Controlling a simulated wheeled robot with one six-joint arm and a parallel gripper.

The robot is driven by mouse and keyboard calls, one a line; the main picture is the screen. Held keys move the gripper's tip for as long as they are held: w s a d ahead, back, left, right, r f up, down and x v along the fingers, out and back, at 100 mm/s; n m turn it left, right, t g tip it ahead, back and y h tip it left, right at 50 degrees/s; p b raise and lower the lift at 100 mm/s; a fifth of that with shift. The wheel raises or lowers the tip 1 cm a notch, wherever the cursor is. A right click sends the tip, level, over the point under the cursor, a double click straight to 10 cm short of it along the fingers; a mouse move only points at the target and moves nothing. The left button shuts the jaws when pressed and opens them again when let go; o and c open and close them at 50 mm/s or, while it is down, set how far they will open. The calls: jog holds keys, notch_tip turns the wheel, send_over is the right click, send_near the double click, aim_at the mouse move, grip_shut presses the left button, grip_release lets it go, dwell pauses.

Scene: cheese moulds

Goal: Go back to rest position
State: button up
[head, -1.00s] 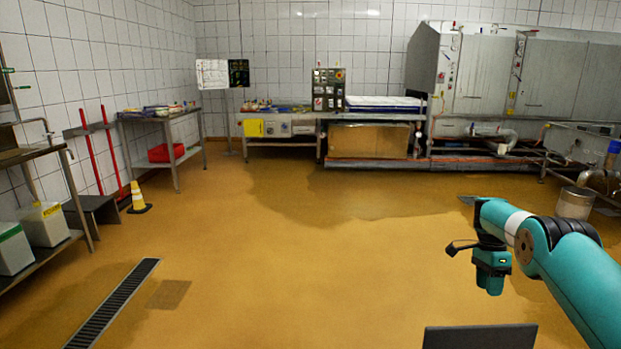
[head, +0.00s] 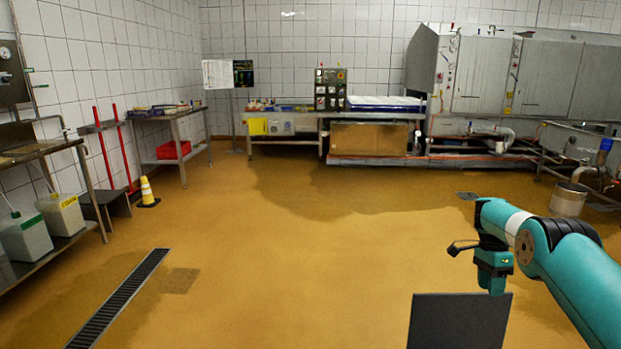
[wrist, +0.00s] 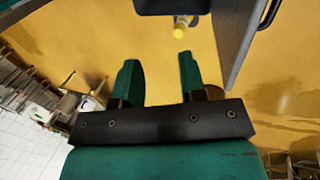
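My gripper (head: 492,278) hangs at the end of my teal arm on the right of the head view, pointing down over the floor. In the wrist view its two teal fingers (wrist: 158,72) stand apart with a clear gap between them. Nothing is held between them; only yellow-brown floor shows there. The arm is bent, with its forearm reaching in from the lower right. No cheese mould can be made out near the gripper.
The floor (head: 330,260) ahead is wide and clear. A drain grate (head: 118,300) runs along the left. Shelves with white bins (head: 62,215), a yellow cone (head: 147,192) and a side table (head: 172,117) line the left. Large machines (head: 530,75) and a bucket (head: 568,199) stand right.

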jog(key=s+a+r+n+t+b, duration=0.1)
jog(key=a+r+n+t+b, duration=0.15)
jog(key=a+r+n, duration=0.7)
jog(key=s+a+r+n+b, duration=0.45)
jog(key=s+a+r, duration=0.25)
jog(key=s+a, duration=0.25)
jog(key=s+a+n+y+b, duration=0.1)
jog(key=s+a+n, duration=0.3)
jog(key=s, duration=0.5)
jog(key=s+a+f+n+t+y+b, duration=0.1)
jog(key=s+a+n+y, duration=0.2)
jog(key=s, duration=0.7)
jog(key=s+a+n+b, duration=0.1)
jog(key=s+a+n, duration=0.35)
jog(key=s, duration=0.45)
notch_tip(320, 180, up, 17)
jog(key=p, duration=1.7)
jog(key=shift+s+a+f, duration=0.15)
jog(key=shift+s+a, duration=0.1)
jog(key=shift+a, duration=0.15)
